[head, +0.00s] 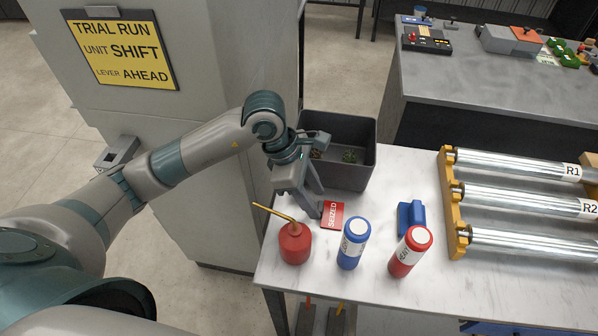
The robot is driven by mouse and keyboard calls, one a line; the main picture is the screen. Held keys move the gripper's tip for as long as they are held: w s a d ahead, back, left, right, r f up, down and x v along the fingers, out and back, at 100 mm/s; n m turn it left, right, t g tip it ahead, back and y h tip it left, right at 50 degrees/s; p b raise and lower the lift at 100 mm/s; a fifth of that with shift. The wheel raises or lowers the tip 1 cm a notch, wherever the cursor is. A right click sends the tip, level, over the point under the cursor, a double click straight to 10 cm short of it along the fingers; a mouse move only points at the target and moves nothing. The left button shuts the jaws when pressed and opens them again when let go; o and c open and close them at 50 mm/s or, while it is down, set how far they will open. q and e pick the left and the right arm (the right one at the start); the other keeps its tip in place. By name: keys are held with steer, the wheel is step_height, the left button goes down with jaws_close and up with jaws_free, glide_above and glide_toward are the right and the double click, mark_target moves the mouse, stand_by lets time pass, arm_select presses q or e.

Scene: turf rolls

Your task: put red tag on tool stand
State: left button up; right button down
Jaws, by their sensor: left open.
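A red tag (333,215) with white lettering reading "SEIZED" lies on the white tabletop. My left gripper (312,204) is open, pointing down just left of the tag, with a fingertip close to its left edge; I cannot tell whether it touches. A small blue block-like holder (410,217) stands right of the tag. I cannot tell whether it is the tool stand. Tool handles (307,303) show below the table's front edge, mostly hidden. My right gripper is not in view.
A red oil can (295,243) with a yellow spout, a blue bottle (353,243) and a red bottle (410,251) stand near the front edge. A dark grey bin (350,125) is behind the gripper. Metal rollers (515,200) fill the right side. A grey cabinet (225,60) stands left.

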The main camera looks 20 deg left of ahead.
arm_select(q)
steer(key=b+v, duration=0.3)
steer(key=v, duration=0.7)
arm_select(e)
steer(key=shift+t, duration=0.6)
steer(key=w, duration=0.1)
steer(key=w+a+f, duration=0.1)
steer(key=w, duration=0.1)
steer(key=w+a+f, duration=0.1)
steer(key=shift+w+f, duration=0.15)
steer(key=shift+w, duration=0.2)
arm_select(q)
steer(key=shift+r, duration=0.1)
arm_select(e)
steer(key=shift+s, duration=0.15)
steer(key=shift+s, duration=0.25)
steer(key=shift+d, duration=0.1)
